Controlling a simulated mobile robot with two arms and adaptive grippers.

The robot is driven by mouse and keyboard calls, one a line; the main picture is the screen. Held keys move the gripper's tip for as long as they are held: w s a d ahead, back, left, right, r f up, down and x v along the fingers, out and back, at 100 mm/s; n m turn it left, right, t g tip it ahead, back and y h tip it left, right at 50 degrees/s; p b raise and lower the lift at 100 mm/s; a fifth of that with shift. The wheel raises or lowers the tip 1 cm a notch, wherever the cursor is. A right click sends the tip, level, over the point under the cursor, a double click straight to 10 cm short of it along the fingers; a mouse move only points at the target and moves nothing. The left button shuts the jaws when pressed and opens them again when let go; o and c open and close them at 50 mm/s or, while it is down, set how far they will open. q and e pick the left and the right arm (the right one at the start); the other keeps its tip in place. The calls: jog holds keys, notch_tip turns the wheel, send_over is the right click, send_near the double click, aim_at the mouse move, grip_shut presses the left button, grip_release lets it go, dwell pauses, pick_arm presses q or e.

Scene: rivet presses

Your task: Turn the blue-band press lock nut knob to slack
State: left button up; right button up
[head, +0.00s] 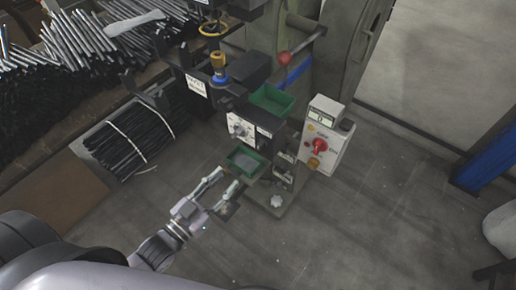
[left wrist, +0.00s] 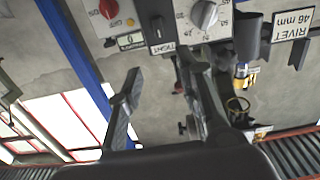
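The press (head: 262,125) with a blue ring (head: 221,80) under its brass part stands in the middle of the head view. A dark plate with a TIGHT label (left wrist: 166,48) shows in the left wrist view, with a small pale pointer (left wrist: 157,30) on it. I cannot tell for sure that this is the lock nut knob. My left gripper (head: 226,182) is open and empty, in front of and below the press, beside its lower green tray. In the left wrist view its fingers (left wrist: 165,105) are apart, with the plate above between them. My right gripper is not clearly seen.
A graduated dial (head: 240,128) is beside the plate. A white control box (head: 325,135) with a red knob stands on the right. The lower green tray (head: 246,160) is close to my left fingers. Dark rod bundles (head: 140,140) lie left. Floor at front right is clear.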

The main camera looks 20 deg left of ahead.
aim_at(258, 146)
pick_arm(q)
jog(key=x, duration=1.4)
jog(key=shift+w+d+f+p, duration=0.1)
jog(key=shift+w+p, duration=0.1)
jog(key=shift+p, duration=0.15)
jog(key=shift+c, duration=0.3)
grip_shut()
